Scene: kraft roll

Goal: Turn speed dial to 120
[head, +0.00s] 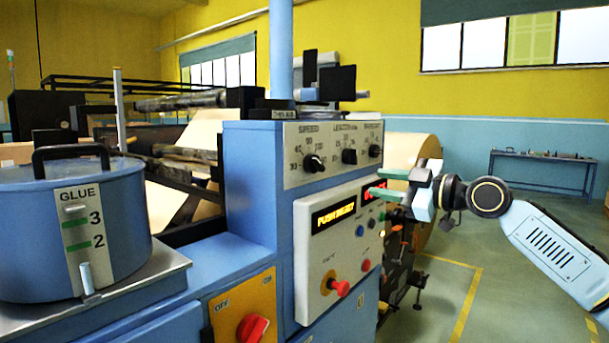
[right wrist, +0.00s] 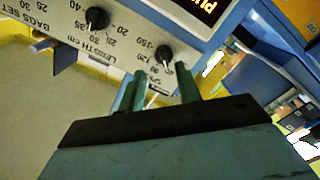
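The speed dial (head: 313,162) is a black knob at the left of the grey upper panel, under the word SPEED. In the right wrist view the panel is upside down, and the speed dial (right wrist: 164,53) lies just beyond my fingertips, near the numbers 120 and 150. I cannot tell its exact setting. My right gripper (head: 378,183) has green fingers, spread apart and empty, pointing left in front of the console. In the right wrist view the right gripper's fingertips (right wrist: 160,70) are either side of the line to the dial, apparently not touching it. My left gripper is not in view.
The length dial (head: 349,156) and bags-set dial (head: 375,151) sit right of the speed dial. Below are a lit display (head: 333,216) and a red push button (head: 339,287). A blue glue pot (head: 75,230) stands at left. The floor at right is open.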

